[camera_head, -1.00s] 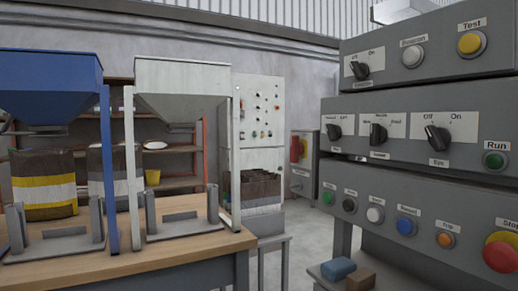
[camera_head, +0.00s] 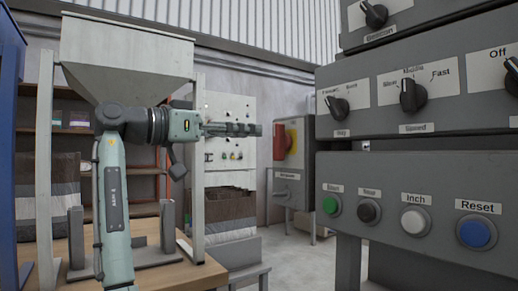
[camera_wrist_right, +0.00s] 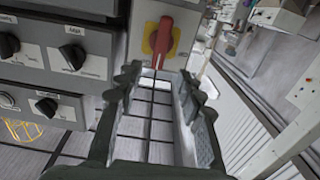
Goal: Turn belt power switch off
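A grey switch box (camera_head: 292,180) with a red handle (camera_head: 279,142) on a yellow plate (camera_head: 292,141) stands beyond the control panels; its label is too small to read. My right gripper (camera_head: 258,130) is left of the handle in the head view, pointing right. In the right wrist view the red handle (camera_wrist_right: 162,42) and yellow plate (camera_wrist_right: 151,38) are ahead of my right gripper (camera_wrist_right: 160,82). Its fingers are apart with a clear gap and nothing between the tips. I cannot tell of any contact with the handle. My left gripper is not in view.
Grey control panels (camera_head: 355,165) with knobs and buttons fill the right side. A grey hopper (camera_head: 125,60) on posts stands over a wooden table (camera_head: 195,275) at left. A white panel (camera_head: 230,110) with small controls is behind my gripper. Floor shows between table and panels.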

